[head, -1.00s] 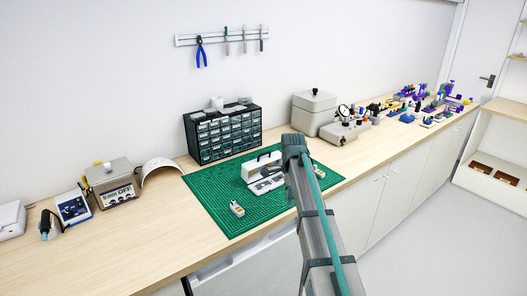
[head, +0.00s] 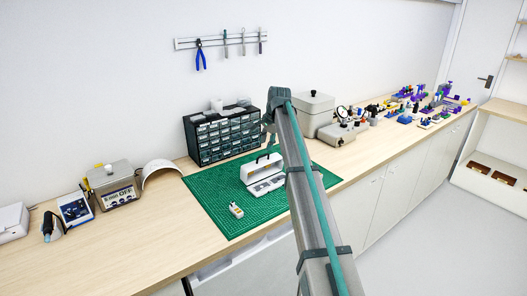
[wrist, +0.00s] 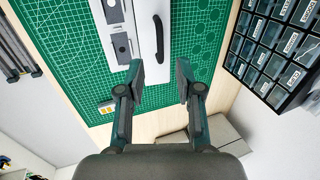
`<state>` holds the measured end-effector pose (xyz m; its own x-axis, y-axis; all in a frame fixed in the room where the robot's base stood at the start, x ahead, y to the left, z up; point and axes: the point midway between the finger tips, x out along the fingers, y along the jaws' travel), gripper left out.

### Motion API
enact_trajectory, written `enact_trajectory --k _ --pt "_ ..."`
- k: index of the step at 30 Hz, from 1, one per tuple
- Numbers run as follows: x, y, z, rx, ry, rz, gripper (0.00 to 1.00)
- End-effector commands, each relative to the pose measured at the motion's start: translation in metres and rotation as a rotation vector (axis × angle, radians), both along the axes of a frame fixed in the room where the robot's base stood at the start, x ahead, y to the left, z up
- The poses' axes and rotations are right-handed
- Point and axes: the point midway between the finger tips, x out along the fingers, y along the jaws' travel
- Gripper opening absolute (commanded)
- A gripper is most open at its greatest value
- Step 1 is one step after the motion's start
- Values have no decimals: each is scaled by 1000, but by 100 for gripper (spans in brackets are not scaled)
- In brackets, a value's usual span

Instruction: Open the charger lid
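The white charger (head: 263,178) stands on the green mat in the head view, a box with a dark handle (head: 266,156) on top and a low slotted tray along its front. In the wrist view the charger (wrist: 143,32) is at the top, with the dark handle (wrist: 159,39) on its white upper part and the grey slotted tray (wrist: 122,45) to the left. I cannot tell exactly how far the lid is raised. My gripper (wrist: 160,82) is open and empty, its two fingers apart, just below the charger's end in the wrist picture and not visibly touching it.
A small block (head: 236,210) lies on the green mat (head: 222,193), front left of the charger. A dark drawer cabinet (head: 222,136) stands behind the mat. A grey box (head: 313,111) stands to the right behind my arm.

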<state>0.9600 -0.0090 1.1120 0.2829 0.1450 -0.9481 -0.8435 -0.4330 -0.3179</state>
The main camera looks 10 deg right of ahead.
Motion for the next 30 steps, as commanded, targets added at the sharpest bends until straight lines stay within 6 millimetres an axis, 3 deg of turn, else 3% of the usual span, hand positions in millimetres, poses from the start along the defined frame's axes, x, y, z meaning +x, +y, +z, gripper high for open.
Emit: enact_trajectory --k 6,12,23,30 --pt "10 5 -33 0 2 -1 35" --pt "15 8 -51 0 1 -1 35" --pt "16 8 -56 0 0 -1 35" --pt "16 9 -56 0 0 -1 0"
